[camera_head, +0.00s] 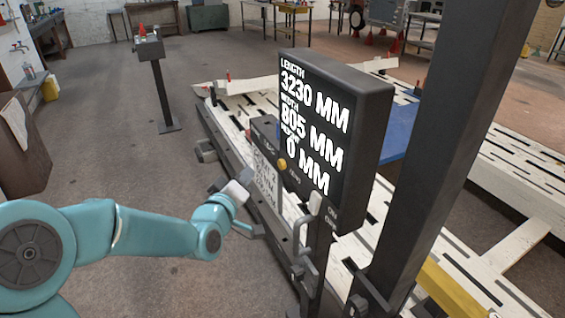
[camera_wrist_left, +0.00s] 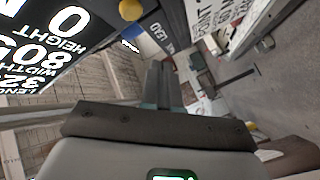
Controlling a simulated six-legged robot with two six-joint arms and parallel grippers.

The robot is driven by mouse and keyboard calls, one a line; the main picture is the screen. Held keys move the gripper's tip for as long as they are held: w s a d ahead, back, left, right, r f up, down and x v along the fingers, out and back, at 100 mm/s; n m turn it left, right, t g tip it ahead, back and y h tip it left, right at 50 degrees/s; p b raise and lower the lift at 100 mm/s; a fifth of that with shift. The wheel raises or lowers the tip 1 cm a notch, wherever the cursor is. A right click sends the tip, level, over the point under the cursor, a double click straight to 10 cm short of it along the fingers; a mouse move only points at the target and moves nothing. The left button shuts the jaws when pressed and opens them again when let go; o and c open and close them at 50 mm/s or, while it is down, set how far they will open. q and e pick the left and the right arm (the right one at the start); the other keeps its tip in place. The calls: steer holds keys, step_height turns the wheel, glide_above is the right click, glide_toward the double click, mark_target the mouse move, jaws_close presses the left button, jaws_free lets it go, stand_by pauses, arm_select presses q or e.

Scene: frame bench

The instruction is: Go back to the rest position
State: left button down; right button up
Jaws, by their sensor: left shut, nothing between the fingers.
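My left gripper (camera_head: 246,178) is at the end of the teal arm that comes in from the left. It is in front of a control box (camera_head: 265,135) with a white printed sheet and a yellow knob (camera_head: 282,164). In the left wrist view its two dark fingers (camera_wrist_left: 163,75) are together with nothing between them. The yellow knob also shows at the top of that view (camera_wrist_left: 130,9), apart from the fingers. My right gripper is in neither view.
A black display (camera_head: 330,130) reads length 3230 mm, width 805 mm, height 0 mm. Behind it lies a long white slotted bench (camera_head: 235,110). A dark upright post (camera_head: 440,130) stands at right. A pedestal (camera_head: 160,95) stands farther back. The floor at left (camera_head: 110,150) is largely clear.

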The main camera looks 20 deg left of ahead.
arm_select(q)
steer(key=shift+f, duration=0.1)
steer(key=s+d+f+m+g+h, duration=0.1)
steer(key=s+d+f+g, duration=0.25)
steer(key=f, duration=0.65)
steer(key=s+d+f+m+g+h, duration=0.1)
steer(key=s+d+f+g, duration=0.2)
steer(key=f, duration=0.6)
steer(key=s+d+f+g+h, duration=0.1)
steer(key=s+d+f+g, duration=0.3)
steer(key=f, duration=0.6)
steer(key=s+d+f+m+g+h, duration=0.1)
steer(key=s+d+f+m+g, duration=0.2)
steer(key=s, duration=0.6)
steer(key=s+d+f+m+g+h, duration=0.1)
steer(key=s+d+f+m+g, duration=0.2)
steer(key=s+f, duration=0.3)
steer(key=s+d, duration=0.1)
steer(key=s, duration=0.2)
steer(key=shift+s+d+f+m, duration=0.15)
steer(key=shift+s+f+m, duration=0.15)
steer(key=shift+f, duration=0.05)
